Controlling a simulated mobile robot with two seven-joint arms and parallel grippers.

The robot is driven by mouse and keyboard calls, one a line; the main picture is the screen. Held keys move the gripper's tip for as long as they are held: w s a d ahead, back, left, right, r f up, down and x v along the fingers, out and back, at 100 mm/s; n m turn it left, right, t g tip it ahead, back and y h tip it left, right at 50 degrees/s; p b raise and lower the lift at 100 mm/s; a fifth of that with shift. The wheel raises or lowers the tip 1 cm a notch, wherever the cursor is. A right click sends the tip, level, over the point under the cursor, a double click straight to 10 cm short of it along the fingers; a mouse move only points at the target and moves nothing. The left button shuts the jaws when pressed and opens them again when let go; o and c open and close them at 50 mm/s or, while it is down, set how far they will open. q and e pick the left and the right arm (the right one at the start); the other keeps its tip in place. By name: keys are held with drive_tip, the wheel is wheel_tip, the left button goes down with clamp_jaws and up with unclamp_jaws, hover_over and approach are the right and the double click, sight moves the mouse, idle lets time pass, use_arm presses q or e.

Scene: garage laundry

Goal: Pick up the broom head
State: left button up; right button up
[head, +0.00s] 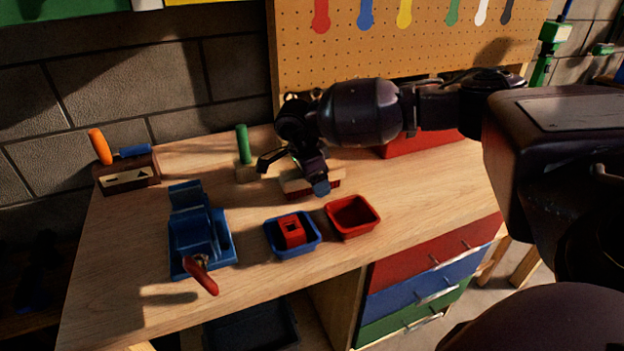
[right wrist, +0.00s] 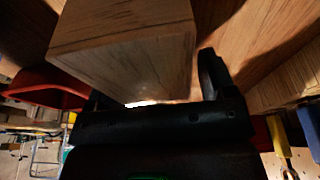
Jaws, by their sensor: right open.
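The likely broom head (head: 332,180) is a pale wooden block with a red lower part, lying on the workbench in the head view. My right gripper (head: 294,174) is over it, its fingers spread, and hides part of it. In the right wrist view a large wooden block (right wrist: 125,50) fills the upper left, close to the open jaws (right wrist: 155,100). It covers the left finger, and I cannot tell whether they touch. My left gripper is not in view.
On the workbench (head: 130,240) stand a green-handled wooden piece (head: 243,145), a blue vise (head: 195,235), a blue bin (head: 280,250) with a red block (head: 291,229), an empty red bin (head: 352,230) and a tool holder (head: 127,178). A red box (head: 420,143) stands behind my arm.

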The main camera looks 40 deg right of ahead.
drive_tip(key=shift+r, duration=0.1)
drive_tip(key=c, duration=1.1)
